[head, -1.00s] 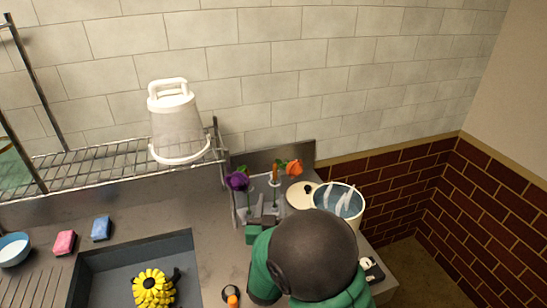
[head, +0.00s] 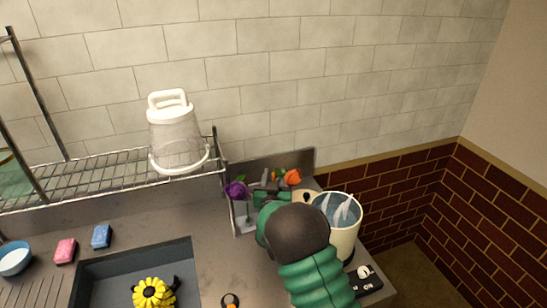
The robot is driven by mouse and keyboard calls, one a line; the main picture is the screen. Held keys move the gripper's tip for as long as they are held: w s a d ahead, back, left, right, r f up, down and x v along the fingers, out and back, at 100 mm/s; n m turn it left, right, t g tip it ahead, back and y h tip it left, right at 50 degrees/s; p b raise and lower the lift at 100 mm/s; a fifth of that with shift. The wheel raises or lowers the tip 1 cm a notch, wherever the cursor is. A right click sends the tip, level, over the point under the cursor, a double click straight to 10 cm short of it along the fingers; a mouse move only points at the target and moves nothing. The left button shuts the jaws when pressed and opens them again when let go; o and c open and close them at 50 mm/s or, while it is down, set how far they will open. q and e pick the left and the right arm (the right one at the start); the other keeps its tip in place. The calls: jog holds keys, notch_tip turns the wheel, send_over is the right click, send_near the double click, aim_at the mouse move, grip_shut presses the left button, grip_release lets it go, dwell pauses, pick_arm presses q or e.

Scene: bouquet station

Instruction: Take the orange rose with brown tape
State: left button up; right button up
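An orange rose (head: 292,177) stands at the back of the counter by the metal backsplash; its stem and any tape are hidden behind my arm and gripper. A purple flower (head: 236,188) stands to its left in a clear holder. My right gripper (head: 268,180), on the green and dark arm from the bottom, is between the two flowers, just left of the orange bloom. Its grey fingers are small and partly covered, so I cannot tell whether they are open or hold a stem. My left gripper is not in view.
A cream pot (head: 345,240) with clear wrapping stands right of my arm, close to it. A wire rack (head: 100,178) holds an upturned clear bucket (head: 178,138). Sponges and a bowl (head: 14,258) are at left.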

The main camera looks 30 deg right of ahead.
jog(key=shift+s+a+r, duration=0.1)
jog(key=shift+a, duration=0.05)
grip_shut()
